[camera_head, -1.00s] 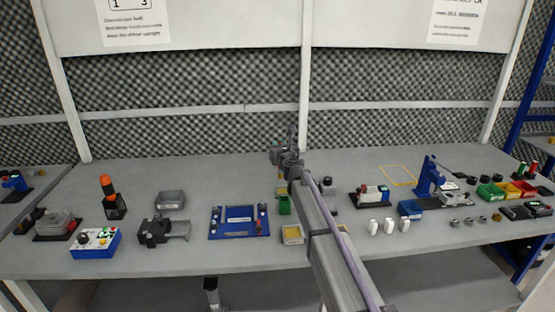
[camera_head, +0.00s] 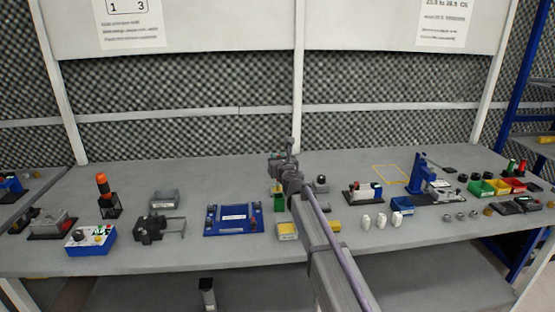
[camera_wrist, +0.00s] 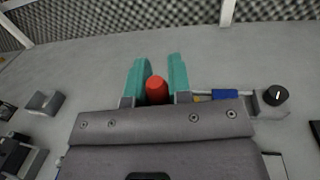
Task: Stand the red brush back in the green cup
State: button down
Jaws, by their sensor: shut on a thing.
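My gripper (camera_wrist: 157,84) has teal fingers and is shut on the red brush (camera_wrist: 156,90), whose round red end shows between the fingertips in the wrist view. The rest of the brush is hidden behind the gripper body. In the head view the green cup (camera_head: 279,204) stands on the bench near the middle, just below the gripper in the picture. Part of the cup is covered by my gripper and arm. I cannot tell whether the brush touches the cup or is inside it.
A blue fixture plate (camera_head: 234,220) lies left of the cup, with a yellow-topped box (camera_head: 287,231) in front. White bottles (camera_head: 381,220) and a blue press (camera_head: 421,172) stand to the right. A grey vise-like tool (camera_head: 150,229) is further left. Open bench lies behind the cup.

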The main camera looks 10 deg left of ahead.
jog(key=shift+f+b, duration=0.35)
jog(key=shift+f, duration=0.5)
dwell(0.8)
jog(key=shift+f+b, duration=0.35)
jog(key=shift+b, duration=0.05)
jog(key=shift+f+b, duration=2.95)
jog(key=c, duration=1)
grip_release()
jog(key=shift+o, duration=0.2)
jog(key=v, duration=1.1)
